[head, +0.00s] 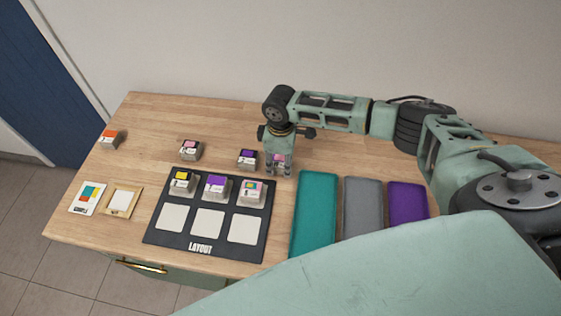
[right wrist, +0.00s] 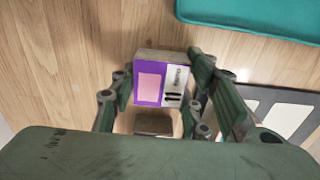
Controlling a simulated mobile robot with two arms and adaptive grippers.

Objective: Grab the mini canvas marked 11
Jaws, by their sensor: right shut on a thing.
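The mini canvas marked 11 shows in the right wrist view (right wrist: 150,82) as a small block with a purple and pink face and a white strip bearing two dark strokes. My right gripper (right wrist: 168,92) is shut on it, one finger on each side. In the head view, my right gripper (head: 278,163) points down at the table behind the layout board, and the canvas (head: 280,158) is mostly hidden between its fingers. I cannot tell whether the canvas touches the table. My left gripper is not in view.
The dark layout board (head: 203,248) holds three canvases in its back row; its front row is bare. Loose canvases stand at orange (head: 109,140), pink (head: 190,150) and purple (head: 247,159). Teal (head: 314,212), grey (head: 362,215) and purple (head: 408,205) pads lie right. Two cards (head: 88,197) lie left.

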